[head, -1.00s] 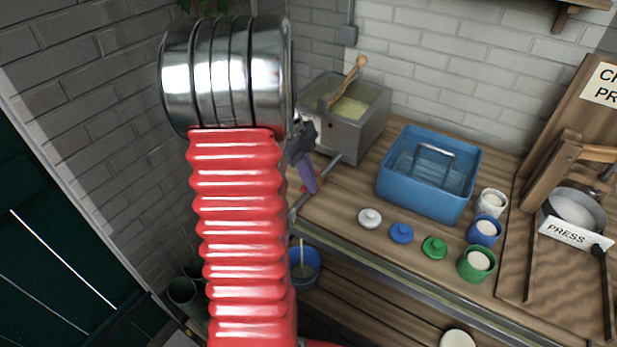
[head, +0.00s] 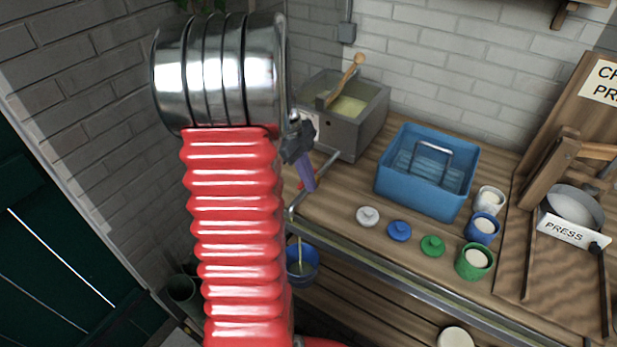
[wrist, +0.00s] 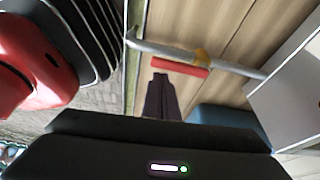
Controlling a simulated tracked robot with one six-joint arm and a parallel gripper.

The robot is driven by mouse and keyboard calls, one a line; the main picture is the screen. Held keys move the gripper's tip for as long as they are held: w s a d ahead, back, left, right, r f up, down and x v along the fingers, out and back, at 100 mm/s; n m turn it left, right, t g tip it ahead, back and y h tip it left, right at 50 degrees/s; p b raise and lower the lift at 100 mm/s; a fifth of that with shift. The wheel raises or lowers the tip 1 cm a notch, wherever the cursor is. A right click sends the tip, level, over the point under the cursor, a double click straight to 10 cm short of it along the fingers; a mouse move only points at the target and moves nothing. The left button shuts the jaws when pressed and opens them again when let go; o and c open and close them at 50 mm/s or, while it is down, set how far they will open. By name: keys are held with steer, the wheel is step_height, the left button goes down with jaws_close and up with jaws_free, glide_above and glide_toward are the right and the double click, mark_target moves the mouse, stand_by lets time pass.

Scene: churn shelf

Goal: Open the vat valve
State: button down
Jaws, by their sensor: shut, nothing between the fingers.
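The vat (head: 372,128) is a grey metal box at the back left of the bench, with pale yellow contents and a wooden paddle (head: 345,80). It also shows at the right of the wrist view (wrist: 295,95). A grey outlet pipe (head: 328,165) runs from it towards the bench's front edge and bends down. In the wrist view, my dark fingertips (wrist: 160,76) point at the lever's left half; contact is unclear.
A blue bucket (head: 301,278) stands below the bench edge near the pipe's end. A blue tub (head: 420,200), several lids and cups, and a wooden press (head: 545,180) occupy the bench to the right. A brick wall stands behind and to the left.

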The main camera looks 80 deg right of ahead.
step_height(320, 180, up, 9)
steer(key=shift+r, duration=0.2)
stand_by(0.6)
steer(key=shift+w, duration=0.1)
stand_by(0.5)
steer(key=w+a+r+n+t+h, duration=0.2)
steer(key=w+a+r+n, duration=0.1)
steer(key=w+a+n, duration=0.85)
steer(key=w+a+r+n+t+h, duration=0.2)
steer(key=w+a+n, duration=0.55)
steer(key=w, duration=0.75)
steer(key=w+a+n+t+y, duration=0.2)
steer(key=a+n+t, duration=0.3)
steer(key=a+n, duration=1.6)
steer(key=w+a, duration=0.1)
steer(key=a, duration=0.6)
steer(key=shift+y, duration=0.3)
